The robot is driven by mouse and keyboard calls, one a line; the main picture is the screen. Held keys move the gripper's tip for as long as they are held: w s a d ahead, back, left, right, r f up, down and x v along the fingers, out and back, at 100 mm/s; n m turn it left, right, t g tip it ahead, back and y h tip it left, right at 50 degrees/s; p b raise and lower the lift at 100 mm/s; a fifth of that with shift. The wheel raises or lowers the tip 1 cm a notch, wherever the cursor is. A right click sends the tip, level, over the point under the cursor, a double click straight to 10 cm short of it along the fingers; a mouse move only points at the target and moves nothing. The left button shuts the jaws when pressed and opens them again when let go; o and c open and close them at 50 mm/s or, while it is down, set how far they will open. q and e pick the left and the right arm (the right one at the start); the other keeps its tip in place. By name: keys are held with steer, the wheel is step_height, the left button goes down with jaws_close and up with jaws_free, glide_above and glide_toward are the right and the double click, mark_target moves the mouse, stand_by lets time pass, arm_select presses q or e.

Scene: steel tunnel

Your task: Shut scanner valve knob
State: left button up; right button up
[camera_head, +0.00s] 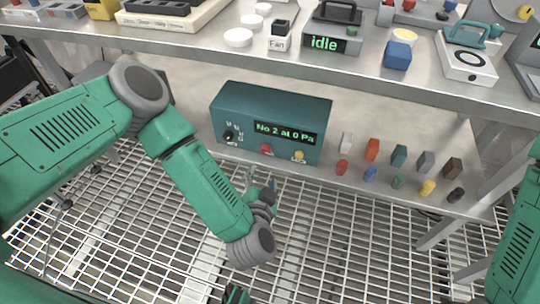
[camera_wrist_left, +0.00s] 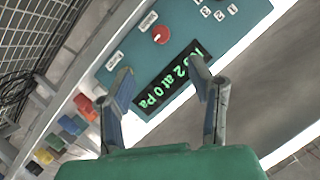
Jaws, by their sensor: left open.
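The teal scanner box (camera_head: 270,102) stands on the lower shelf, its lit display (camera_head: 285,133) reading "No 2 at 0 Pa". A black knob (camera_head: 229,136) with small labels around it is on the left of its front. A red button (camera_head: 266,149) and a yellow button (camera_head: 298,156) sit lower on the panel. My left gripper (camera_head: 261,184) is open and empty, below and in front of the box. In the left wrist view the display (camera_wrist_left: 172,80) and red button (camera_wrist_left: 161,35) show beyond the open fingers; the black knob does not show. My right gripper is out of view.
Several coloured blocks and cylinders (camera_head: 398,181) stand right of the box on the lower shelf. The upper bench (camera_head: 200,42) overhangs it, carrying a device (camera_head: 331,40) reading "idle" and other items. Open grating floor (camera_head: 330,245) lies in front.

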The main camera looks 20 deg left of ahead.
arm_select(q)
steer(key=b, duration=0.2)
glide_toward(265, 152)
steer(key=w, duration=0.2)
steer(key=b+x, duration=0.1)
steer(key=x, duration=0.1)
steer(key=b+x, duration=0.1)
steer(key=x, duration=0.2)
steer(key=b+x, duration=0.1)
steer(key=x, duration=0.1)
steer(key=shift+a+f, duration=0.35)
steer(key=shift+f, duration=0.05)
steer(key=shift+w+d, duration=0.35)
steer(key=shift+w, duration=0.1)
steer(key=shift+a, duration=0.15)
steer(key=shift+a, duration=0.15)
jaws_close()
